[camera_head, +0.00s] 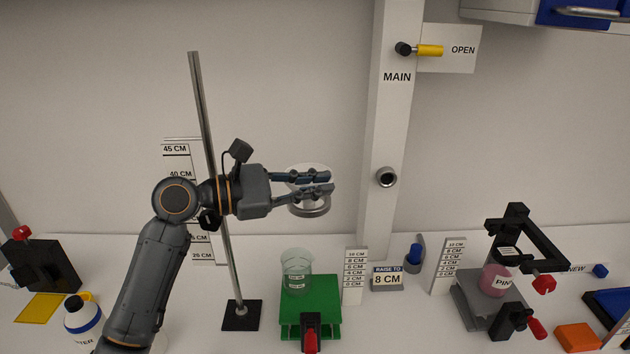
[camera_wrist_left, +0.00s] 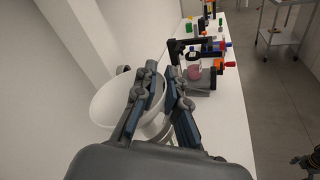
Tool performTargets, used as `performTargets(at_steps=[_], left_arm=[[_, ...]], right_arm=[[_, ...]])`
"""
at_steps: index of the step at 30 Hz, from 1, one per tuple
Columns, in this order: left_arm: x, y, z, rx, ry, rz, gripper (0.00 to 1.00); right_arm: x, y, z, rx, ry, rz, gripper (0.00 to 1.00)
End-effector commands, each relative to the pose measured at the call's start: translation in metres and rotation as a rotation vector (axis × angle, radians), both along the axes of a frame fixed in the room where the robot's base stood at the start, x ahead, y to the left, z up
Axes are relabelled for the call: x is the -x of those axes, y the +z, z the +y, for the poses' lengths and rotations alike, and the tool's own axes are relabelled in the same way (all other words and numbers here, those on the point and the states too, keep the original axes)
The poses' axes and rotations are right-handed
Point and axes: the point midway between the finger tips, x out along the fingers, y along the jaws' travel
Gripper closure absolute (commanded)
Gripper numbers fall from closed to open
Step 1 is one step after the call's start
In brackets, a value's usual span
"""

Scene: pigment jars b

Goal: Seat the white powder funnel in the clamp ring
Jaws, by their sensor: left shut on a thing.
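The white powder funnel (camera_head: 306,168) is held at the fingers of my left gripper (camera_head: 330,183), which are shut on it and cover part of it. In the left wrist view the funnel (camera_wrist_left: 108,104) shows as a wide white cone beside and between the fingers. A grey metal ring (camera_head: 310,210), apparently the clamp ring, shows just below the fingers and funnel. Its link to the tall stand rod (camera_head: 203,100) is hidden behind my gripper. I cannot tell whether the funnel touches or sits in the ring. My right gripper is not in view.
A glass beaker (camera_head: 297,272) stands on a green platform (camera_head: 322,296) below the ring. Height scales (camera_head: 355,277) and a "RAISE TO 8 CM" sign (camera_head: 387,278) stand to its right. A pink jar (camera_head: 494,281) sits in a black-framed device farther right. A white bottle (camera_head: 84,315) is at left.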

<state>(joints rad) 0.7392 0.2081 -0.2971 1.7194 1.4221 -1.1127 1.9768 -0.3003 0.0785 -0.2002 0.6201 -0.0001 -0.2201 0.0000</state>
Motion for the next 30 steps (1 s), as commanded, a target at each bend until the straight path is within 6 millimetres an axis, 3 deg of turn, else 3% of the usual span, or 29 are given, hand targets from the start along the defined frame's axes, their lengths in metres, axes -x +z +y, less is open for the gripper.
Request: performTargets(at_steps=[30], left_arm=[[0.0, -0.026, 0.0, 0.0, 0.0, 0.001, 1.0]], right_arm=[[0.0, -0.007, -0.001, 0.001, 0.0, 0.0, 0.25]])
